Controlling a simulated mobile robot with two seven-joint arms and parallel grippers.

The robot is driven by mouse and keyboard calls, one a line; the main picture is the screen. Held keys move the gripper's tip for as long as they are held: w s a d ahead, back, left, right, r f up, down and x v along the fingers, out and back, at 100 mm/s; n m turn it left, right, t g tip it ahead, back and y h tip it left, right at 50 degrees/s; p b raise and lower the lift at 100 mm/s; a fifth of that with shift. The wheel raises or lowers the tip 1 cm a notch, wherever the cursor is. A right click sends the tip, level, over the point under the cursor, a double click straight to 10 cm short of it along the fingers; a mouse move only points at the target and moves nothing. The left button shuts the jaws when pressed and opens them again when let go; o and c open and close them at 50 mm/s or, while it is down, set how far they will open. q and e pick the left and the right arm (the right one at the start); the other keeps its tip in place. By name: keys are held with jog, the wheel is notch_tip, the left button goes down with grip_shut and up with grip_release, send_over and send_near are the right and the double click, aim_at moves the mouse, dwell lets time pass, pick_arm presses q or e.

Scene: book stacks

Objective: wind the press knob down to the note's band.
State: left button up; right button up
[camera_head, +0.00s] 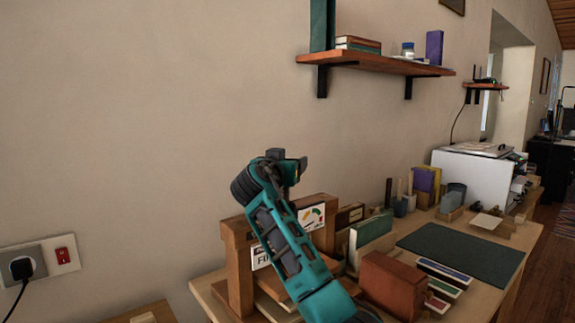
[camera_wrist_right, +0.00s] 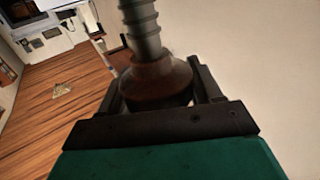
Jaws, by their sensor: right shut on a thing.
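The wooden press (camera_head: 240,268) stands at the near left end of the desk, partly behind my right arm. On its front are a white card with a coloured dial (camera_head: 311,217) and a white label (camera_head: 261,257) whose text is mostly hidden. The dial reading is too small to tell. My right gripper (camera_head: 287,166) is above the press top. In the right wrist view, the gripper's dark fingers are shut on the brown round knob (camera_wrist_right: 158,82), with a ridged metal screw (camera_wrist_right: 143,25) extending from it. My left gripper is out of view.
A reddish-brown block (camera_head: 392,285) and a green book (camera_head: 370,232) stand right of the press. A dark green mat (camera_head: 462,255) covers the desk middle, with coloured strips (camera_head: 440,275) beside it. A wall shelf (camera_head: 375,63) hangs above. The wall is close behind.

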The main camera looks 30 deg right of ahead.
jog(key=o, duration=0.8)
jog(key=shift+r, duration=0.4)
jog(key=shift+c, duration=0.2)
jog(key=shift+o, duration=1)
jog(key=shift+f, duration=0.2)
jog(key=shift+s+a, duration=0.3)
jog(key=shift+a, duration=0.25)
jog(key=v, duration=1.1)
jog(key=shift+s+a, duration=0.2)
jog(key=shift+s, duration=0.1)
